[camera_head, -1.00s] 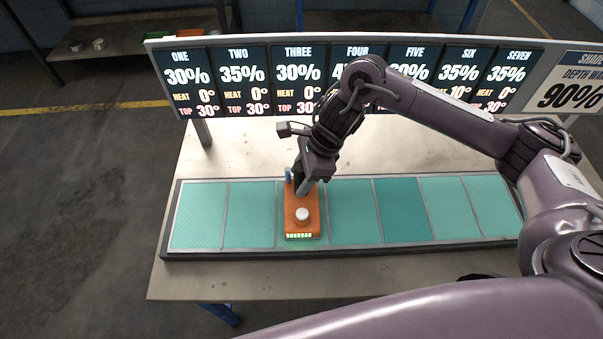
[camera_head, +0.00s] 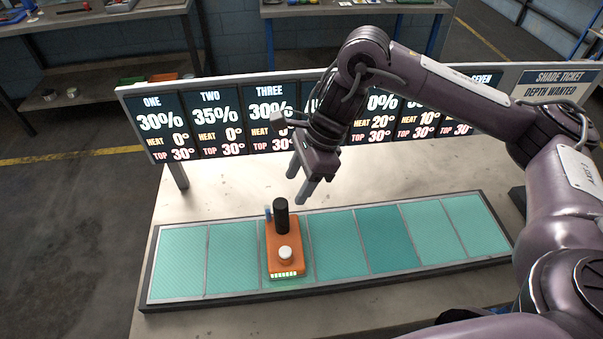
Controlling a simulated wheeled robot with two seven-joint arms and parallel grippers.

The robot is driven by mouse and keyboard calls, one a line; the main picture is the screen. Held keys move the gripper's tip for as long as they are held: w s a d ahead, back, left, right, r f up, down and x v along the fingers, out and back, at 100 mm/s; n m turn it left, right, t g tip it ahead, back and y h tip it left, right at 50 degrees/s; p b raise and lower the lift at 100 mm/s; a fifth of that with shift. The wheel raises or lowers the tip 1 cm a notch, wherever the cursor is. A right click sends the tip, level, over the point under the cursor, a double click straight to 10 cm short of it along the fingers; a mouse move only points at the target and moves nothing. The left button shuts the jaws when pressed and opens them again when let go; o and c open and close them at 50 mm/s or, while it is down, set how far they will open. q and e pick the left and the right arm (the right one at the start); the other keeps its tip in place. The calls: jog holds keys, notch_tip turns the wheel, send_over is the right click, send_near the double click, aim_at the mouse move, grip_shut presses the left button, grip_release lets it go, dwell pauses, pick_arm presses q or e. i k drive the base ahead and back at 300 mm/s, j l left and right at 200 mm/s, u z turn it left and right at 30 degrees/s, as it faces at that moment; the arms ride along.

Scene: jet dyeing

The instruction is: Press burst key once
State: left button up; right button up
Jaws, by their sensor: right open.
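An orange device (camera_head: 285,251) stands on the third panel from the left of the teal swatch strip (camera_head: 205,292). It has a white round button (camera_head: 285,253) on its front part, a black upright handle (camera_head: 281,216) behind that, a small blue piece beside the handle, and a lit row along its front edge. My right gripper (camera_head: 300,191) is open and empty, above and a little to the right of the black handle, apart from it, with its fingers pointing down. No key labelled burst can be read. My left gripper is out of view.
A display board (camera_head: 221,124) behind the strip shows columns with percentages, heat and top values; my right arm hides part of it. A shade ticket panel (camera_head: 553,84) is at its right end. Bare tabletop (camera_head: 215,203) lies between board and strip. Shelves stand at the back.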

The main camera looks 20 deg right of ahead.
aim_at(285, 253)
jog(key=k, duration=1.5)
